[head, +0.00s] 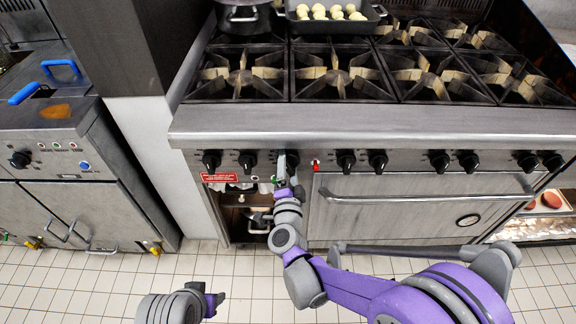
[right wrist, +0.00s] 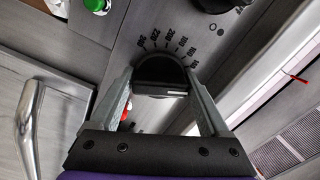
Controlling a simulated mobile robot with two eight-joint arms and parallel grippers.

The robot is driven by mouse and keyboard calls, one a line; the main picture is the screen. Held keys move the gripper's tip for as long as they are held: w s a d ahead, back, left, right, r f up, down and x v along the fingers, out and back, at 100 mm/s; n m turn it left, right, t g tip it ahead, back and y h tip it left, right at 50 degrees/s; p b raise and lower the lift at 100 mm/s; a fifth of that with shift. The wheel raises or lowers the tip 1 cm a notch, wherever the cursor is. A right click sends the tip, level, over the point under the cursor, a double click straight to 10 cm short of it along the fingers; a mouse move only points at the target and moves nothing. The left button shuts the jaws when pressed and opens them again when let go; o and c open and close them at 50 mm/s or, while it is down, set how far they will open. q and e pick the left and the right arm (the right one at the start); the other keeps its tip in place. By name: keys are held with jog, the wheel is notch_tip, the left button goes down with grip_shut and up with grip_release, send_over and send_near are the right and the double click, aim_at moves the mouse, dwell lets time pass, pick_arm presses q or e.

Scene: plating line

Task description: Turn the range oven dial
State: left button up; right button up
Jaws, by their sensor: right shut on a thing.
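The range oven dial (right wrist: 160,72) is a black round knob with temperature numbers printed around it on the steel front panel. In the right wrist view it sits between the two grey fingers of my right gripper (right wrist: 160,82), which is shut on it. In the head view my right gripper (head: 288,168) reaches up to the knob row and mostly hides this dial. My left gripper (head: 214,303) is low in the head view, away from the range, and its fingers are too small to read.
Other black knobs (head: 346,160) line the panel on both sides. An oven door handle (head: 430,198) runs below right. A red-tipped light (head: 315,165) and a red label (head: 219,177) are close by. Burners and a tray (head: 335,27) with pale round items are above. The tiled floor is clear.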

jog(key=m, duration=0.4)
jog(key=shift+m, duration=0.4)
dwell(0.4)
jog(key=o, duration=1.2)
jog(key=shift+s, duration=0.1)
jog(key=s, duration=1)
jog(key=shift+s+p, duration=0.35)
